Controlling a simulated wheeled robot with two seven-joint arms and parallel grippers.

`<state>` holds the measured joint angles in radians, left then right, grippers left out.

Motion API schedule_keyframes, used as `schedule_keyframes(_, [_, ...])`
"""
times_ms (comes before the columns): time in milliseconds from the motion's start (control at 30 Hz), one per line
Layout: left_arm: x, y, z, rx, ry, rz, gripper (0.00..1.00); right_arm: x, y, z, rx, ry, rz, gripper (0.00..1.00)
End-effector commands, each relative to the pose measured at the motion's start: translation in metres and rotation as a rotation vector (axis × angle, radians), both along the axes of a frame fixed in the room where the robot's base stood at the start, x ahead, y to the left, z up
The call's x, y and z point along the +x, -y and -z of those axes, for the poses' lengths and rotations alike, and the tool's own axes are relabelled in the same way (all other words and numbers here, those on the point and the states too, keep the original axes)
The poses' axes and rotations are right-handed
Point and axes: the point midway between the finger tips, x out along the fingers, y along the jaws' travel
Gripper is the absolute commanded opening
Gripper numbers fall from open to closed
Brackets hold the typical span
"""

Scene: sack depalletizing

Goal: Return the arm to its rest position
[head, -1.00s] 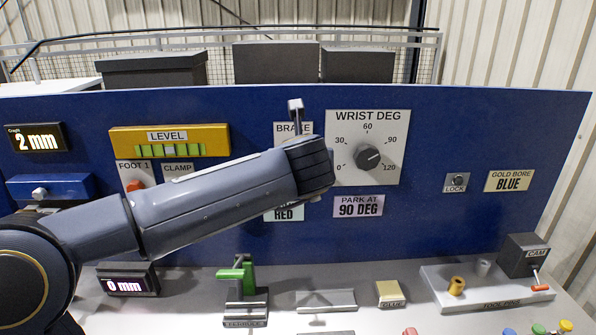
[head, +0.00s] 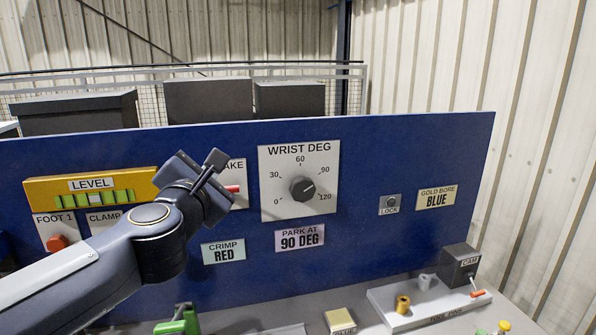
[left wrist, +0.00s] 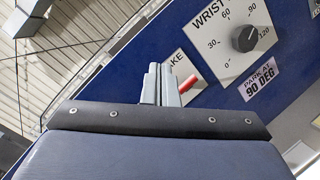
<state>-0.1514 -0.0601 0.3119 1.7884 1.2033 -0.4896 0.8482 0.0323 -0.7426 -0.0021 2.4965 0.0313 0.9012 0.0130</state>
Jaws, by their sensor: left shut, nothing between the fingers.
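My left arm comes in from the left in the head view. Its gripper (head: 213,168) is shut and empty, in front of the blue panel (head: 370,170) and partly covering the brake plate (head: 240,174) with its red lever. In the left wrist view the shut fingers (left wrist: 161,84) point up toward the panel, just left of the red brake lever (left wrist: 190,84). I cannot tell how far the fingertips are from the panel. My right gripper is not in view.
The wrist dial (head: 302,189) is right of the gripper, above a "PARK AT 90 DEG" sign (head: 300,238). A level gauge (head: 95,190) and red foot button (head: 57,243) are left. A tool post tray (head: 430,308) and cam box (head: 459,264) stand on the bench.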

Motion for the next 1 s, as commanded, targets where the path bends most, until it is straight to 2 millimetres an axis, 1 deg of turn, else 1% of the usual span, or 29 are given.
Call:
schedule_keyframes(33, [-0.021,-0.002,0.007,0.209,0.024,0.074,0.0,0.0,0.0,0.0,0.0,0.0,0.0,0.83])
schedule_keyframes(67, [-0.033,0.001,0.016,0.344,0.029,0.129,0.0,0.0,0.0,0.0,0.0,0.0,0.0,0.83])
schedule_keyframes(100, [-0.05,0.005,0.032,0.521,0.026,0.203,0.0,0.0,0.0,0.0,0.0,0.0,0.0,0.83])
schedule_keyframes(167, [-0.078,0.007,0.067,0.779,0.003,0.321,0.0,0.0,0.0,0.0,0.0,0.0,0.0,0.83])
schedule_keyframes(200, [-0.097,0.008,0.092,0.929,-0.02,0.399,0.0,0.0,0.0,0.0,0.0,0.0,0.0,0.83])
schedule_keyframes(267, [-0.124,0.007,0.13,1.115,-0.061,0.51,0.0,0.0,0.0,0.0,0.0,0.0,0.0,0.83])
schedule_keyframes(300, [-0.142,0.004,0.154,1.221,-0.09,0.584,0.0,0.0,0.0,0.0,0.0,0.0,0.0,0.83])
schedule_keyframes(367, [-0.169,-0.001,0.189,1.36,-0.136,0.694,0.0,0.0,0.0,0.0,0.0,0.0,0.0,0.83])
schedule_keyframes(400, [-0.187,-0.005,0.211,1.439,-0.166,0.769,0.0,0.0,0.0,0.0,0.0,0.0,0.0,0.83])
schedule_keyframes(500, [-0.228,-0.015,0.257,1.586,-0.235,0.938,0.0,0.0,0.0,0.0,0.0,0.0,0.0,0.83])
schedule_keyframes(533, [-0.239,-0.018,0.268,1.619,-0.251,0.981,0.0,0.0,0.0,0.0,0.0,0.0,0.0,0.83])
schedule_keyframes(600, [-0.26,-0.023,0.288,1.676,-0.283,1.07,0.0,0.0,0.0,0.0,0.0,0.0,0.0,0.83])
schedule_keyframes(700, [-0.279,-0.029,0.306,1.722,-0.313,1.155,0.0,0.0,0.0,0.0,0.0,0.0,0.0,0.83])
schedule_keyframes(800, [-0.286,-0.031,0.312,1.738,-0.323,1.187,0.0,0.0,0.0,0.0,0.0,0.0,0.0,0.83])
schedule_keyframes(1000, [-0.286,-0.031,0.312,1.738,-0.323,1.187,0.0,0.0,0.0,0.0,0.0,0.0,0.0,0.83])
